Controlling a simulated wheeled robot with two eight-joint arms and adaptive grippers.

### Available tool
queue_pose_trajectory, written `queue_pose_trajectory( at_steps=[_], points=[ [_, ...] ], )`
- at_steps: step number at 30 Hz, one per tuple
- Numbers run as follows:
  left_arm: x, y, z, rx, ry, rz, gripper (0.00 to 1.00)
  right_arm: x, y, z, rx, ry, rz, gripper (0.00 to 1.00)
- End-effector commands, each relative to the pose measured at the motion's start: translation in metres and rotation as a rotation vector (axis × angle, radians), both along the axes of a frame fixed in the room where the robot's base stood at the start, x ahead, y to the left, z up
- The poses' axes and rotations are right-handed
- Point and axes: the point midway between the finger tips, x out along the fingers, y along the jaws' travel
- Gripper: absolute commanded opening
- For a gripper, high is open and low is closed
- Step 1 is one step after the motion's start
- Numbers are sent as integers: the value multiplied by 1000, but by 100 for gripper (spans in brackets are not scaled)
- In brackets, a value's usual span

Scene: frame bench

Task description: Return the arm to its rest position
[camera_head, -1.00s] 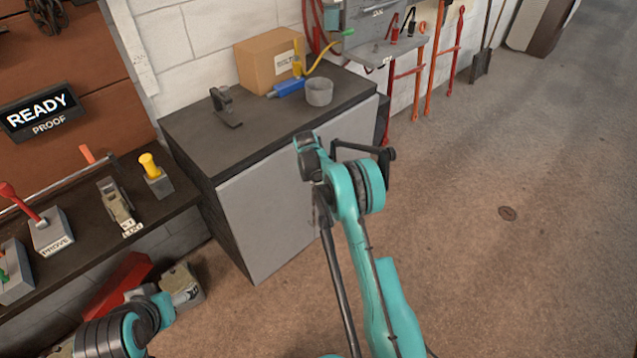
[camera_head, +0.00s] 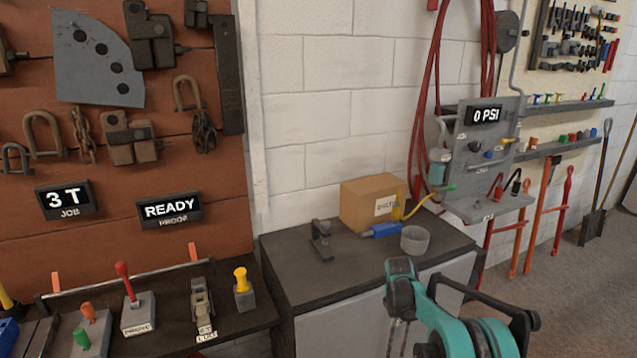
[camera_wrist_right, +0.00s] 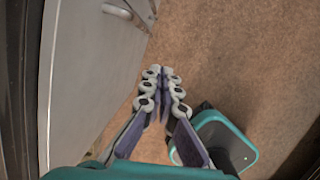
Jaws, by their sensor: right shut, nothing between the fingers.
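My right arm (camera_head: 440,325) is teal and black and enters the head view from the bottom, in front of the grey cabinet (camera_head: 340,328). Its gripper is mostly cut off there by the lower edge. In the right wrist view my right gripper (camera_wrist_right: 164,75) is shut and empty, its jointed fingers meeting over the brown floor (camera_wrist_right: 235,65). The cabinet's grey front (camera_wrist_right: 85,65) runs beside it on the left, apart from the fingers. My left gripper is outside both current views.
On the cabinet top are a cardboard box (camera_head: 370,203), a grey cup (camera_head: 415,240), a blue tool (camera_head: 382,230) and a dark clamp (camera_head: 321,240). Left is a dark bench with levers (camera_head: 138,312). A gauge panel reading 0 PSI (camera_head: 480,150) hangs right. Open floor (camera_head: 570,290) lies at right.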

Motion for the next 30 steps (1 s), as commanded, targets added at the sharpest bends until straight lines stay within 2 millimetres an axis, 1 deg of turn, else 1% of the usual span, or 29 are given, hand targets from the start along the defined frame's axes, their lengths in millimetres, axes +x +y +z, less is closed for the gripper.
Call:
queue_pose_trajectory(
  at_steps=[1, 3, 5, 6, 8, 9, 11, 12, 14, 15, 17, 18, 20, 21, 24, 27, 30],
  points=[
    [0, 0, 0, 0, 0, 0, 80, -12, 6, 24, 23, -31, -74, 0],
    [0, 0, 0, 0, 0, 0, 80, -31, 14, 54, 65, -82, -204, 0],
    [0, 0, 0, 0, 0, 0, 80, -48, 20, 78, 103, -123, -315, 0],
    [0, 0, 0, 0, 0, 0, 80, -60, 24, 93, 130, -152, -388, 0],
    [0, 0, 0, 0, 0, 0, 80, -80, 31, 113, 174, -191, -500, 0],
    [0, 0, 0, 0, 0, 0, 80, -94, 36, 124, 205, -215, -572, 0],
    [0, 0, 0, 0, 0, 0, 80, -115, 42, 140, 252, -251, -683, 0],
    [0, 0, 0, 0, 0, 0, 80, -130, 46, 149, 286, -272, -757, 0],
    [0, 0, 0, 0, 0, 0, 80, -153, 52, 161, 339, -304, -868, 0],
    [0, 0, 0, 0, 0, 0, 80, -169, 56, 167, 376, -324, -941, 0],
    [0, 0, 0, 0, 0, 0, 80, -192, 61, 174, 433, -351, -1051, 0],
    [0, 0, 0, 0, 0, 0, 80, -208, 64, 177, 471, -367, -1125, 0],
    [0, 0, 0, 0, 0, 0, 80, -232, 69, 180, 532, -388, -1234, 0],
    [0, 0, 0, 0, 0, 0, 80, -247, 73, 181, 574, -399, -1307, 0],
    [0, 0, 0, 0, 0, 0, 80, -283, 80, 177, 679, -423, -1485, 0],
    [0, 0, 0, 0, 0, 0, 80, -313, 86, 169, 776, -432, -1643, 0],
    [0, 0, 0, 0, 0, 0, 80, -334, 90, 160, 853, -433, -1764, 0]
  ],
)
